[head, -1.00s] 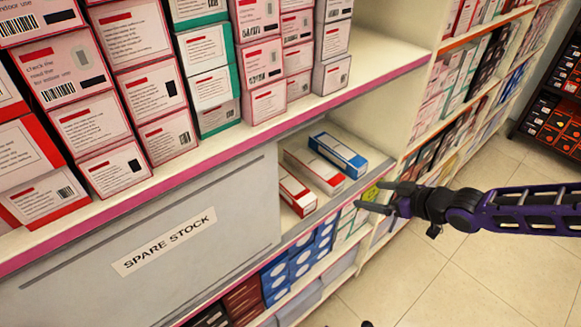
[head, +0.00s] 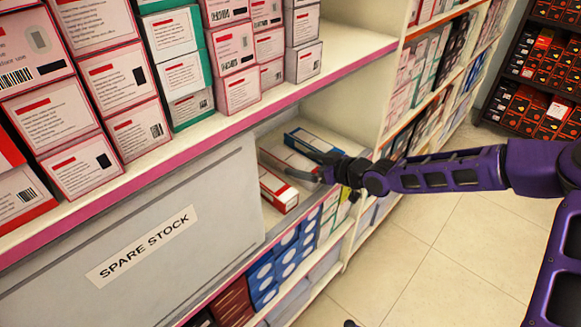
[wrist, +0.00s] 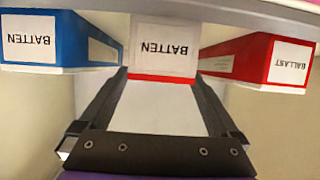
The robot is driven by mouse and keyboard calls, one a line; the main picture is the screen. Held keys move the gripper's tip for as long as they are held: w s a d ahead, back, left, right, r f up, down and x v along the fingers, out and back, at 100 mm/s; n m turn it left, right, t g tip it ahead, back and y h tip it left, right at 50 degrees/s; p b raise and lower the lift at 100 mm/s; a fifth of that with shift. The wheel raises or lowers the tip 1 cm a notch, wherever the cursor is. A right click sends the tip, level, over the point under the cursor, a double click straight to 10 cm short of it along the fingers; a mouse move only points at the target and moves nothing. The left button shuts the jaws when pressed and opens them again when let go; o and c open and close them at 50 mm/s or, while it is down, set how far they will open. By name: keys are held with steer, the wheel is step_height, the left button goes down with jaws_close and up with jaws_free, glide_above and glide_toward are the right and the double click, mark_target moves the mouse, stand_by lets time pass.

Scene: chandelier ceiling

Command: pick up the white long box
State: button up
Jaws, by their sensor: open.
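The white long box (head: 291,157) lies on the open shelf between a red box (head: 278,189) and a blue box (head: 314,140). In the wrist view its white end (wrist: 166,45) reads BATTEN upside down, with a red band along one edge. My gripper (head: 298,165) is open at the white box, partly hiding it in the head view. In the wrist view my gripper (wrist: 162,82) has one finger on each side of the white box's long face. I cannot tell whether the fingers touch it.
The blue box (wrist: 30,40) and red box (wrist: 285,58) stand close on both sides in the wrist view. A grey SPARE STOCK panel (head: 140,245) borders the opening at left. A stocked shelf (head: 330,60) is above. Floor (head: 440,240) is clear at right.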

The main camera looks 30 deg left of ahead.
mark_target(296, 161)
steer(key=shift+b+x, duration=0.4)
steer(key=shift+x, duration=2.4)
steer(key=shift+c, duration=0.3)
steer(key=shift+r, duration=0.1)
jaws_close()
